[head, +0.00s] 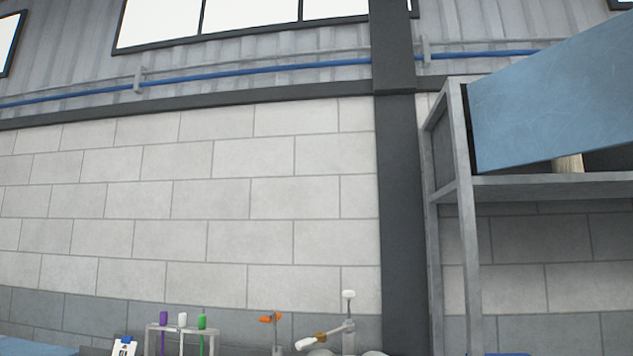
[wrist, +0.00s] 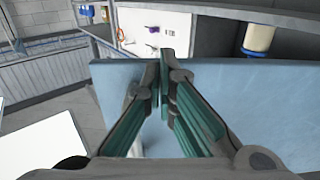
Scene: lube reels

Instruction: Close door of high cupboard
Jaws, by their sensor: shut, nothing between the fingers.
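The high cupboard (head: 466,150) is a grey metal frame at the right of the head view. Its blue door (head: 555,95) stands partly open, angled out from the frame, with a gap along its lower edge. The door also shows in the wrist view as a blue panel (wrist: 245,100) across the middle. My gripper (wrist: 163,68) is shut and empty, its fingertips at the panel's upper edge as seen there. I cannot tell whether they touch it. My gripper is outside the head view. The door's far end is cut off by the head view's edge.
A pale cylinder (wrist: 260,37) with a blue base stands beyond the door; a beige item (head: 570,163) shows through the door gap. A dark pillar (head: 402,190) is left of the cupboard. A white surface (wrist: 48,150) lies at the wrist view's lower left.

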